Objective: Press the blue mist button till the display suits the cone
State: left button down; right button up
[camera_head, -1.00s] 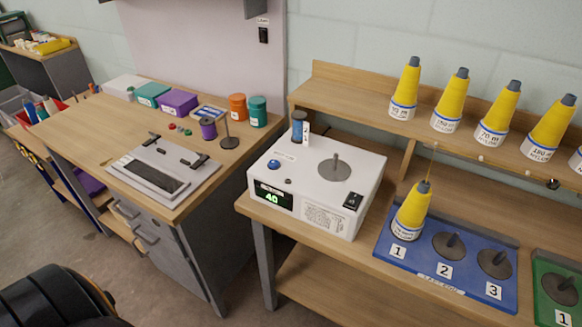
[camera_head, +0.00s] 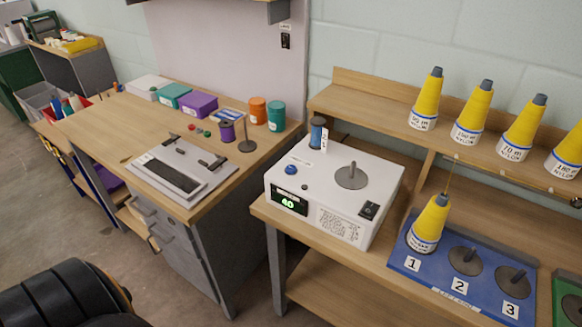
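The white mist machine (camera_head: 325,190) stands on the right-hand bench. Its blue button (camera_head: 291,170) is on the top near the left corner. The green display (camera_head: 289,201) on its front reads 40. A grey spindle disc (camera_head: 351,176) on its top is empty. A yellow cone (camera_head: 429,222) stands on position 1 of the blue tray (camera_head: 408,263); its label is too small to read. Neither of my grippers is in view.
Several yellow cones (camera_head: 473,112) with labels stand on the raised shelf. A blue spool (camera_head: 317,133) stands at the machine's back corner. A black switch (camera_head: 369,210) sits at its right front. The left bench (camera_head: 100,117) holds a grey panel device, boxes and jars.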

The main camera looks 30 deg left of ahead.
aim_at(290, 169)
jog(key=i+l+u, duration=0.1)
jog(key=u, duration=0.3)
jog(key=i+l+u, duration=0.2)
jog(key=i+u, duration=0.25)
jog(key=k, duration=0.1)
